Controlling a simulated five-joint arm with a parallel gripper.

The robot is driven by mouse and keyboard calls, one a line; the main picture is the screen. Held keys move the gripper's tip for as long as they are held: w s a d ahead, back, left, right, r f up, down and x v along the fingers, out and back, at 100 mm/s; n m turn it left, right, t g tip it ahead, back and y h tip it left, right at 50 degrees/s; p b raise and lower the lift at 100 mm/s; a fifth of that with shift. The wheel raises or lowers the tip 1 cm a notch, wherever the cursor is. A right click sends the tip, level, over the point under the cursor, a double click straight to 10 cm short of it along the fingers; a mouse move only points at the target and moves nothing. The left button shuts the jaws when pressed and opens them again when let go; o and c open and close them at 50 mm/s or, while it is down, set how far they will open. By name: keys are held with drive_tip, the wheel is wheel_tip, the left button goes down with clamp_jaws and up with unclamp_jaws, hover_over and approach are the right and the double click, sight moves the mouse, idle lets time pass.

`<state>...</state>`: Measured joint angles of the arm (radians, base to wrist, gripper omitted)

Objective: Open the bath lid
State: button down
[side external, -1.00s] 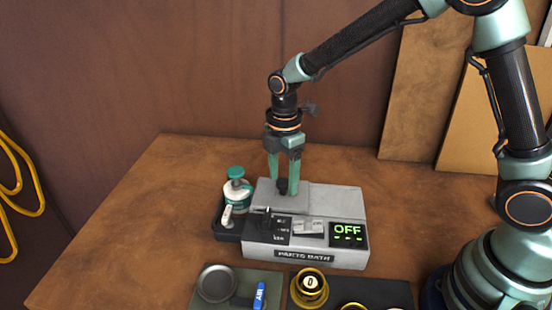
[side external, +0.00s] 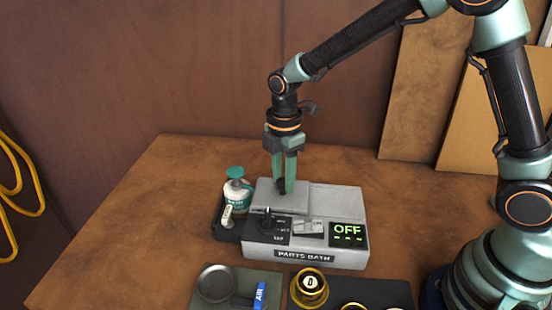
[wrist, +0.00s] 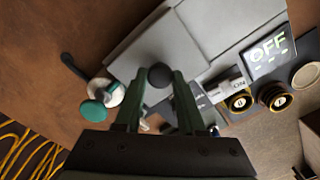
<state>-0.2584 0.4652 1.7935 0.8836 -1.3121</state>
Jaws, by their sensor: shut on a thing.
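The parts bath (side external: 345,200) is a grey box with a front panel labelled "PARTS BATH" and a green display reading OFF. Its flat grey lid (side external: 265,196) covers the left part of the top and also shows in the wrist view (wrist: 140,58). The lid's dark round knob (wrist: 160,76) sits between my fingertips. My gripper (side external: 281,186) points down over the lid and is shut on the knob, whose sides the fingers hide in the side view. The lid lies about flat; I cannot tell whether it is slightly raised.
A white bottle with a green top (side external: 237,190) stands in a black tray left of the bath. In front are a tray with a round dish (side external: 216,284) and a blue AIR handle (side external: 260,295), and brass weights (side external: 310,285). The table behind is clear.

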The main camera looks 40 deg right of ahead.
idle(0.7)
drive_tip(key=s+d, duration=0.6)
drive_tip(key=shift+d+r, duration=0.1)
drive_tip(key=shift+d, duration=0.05)
drive_tip(key=c, duration=0.5)
unclamp_jaws()
wheel_tip(320, 180, up, 12)
drive_tip(key=shift+s, duration=0.1)
idle(0.4)
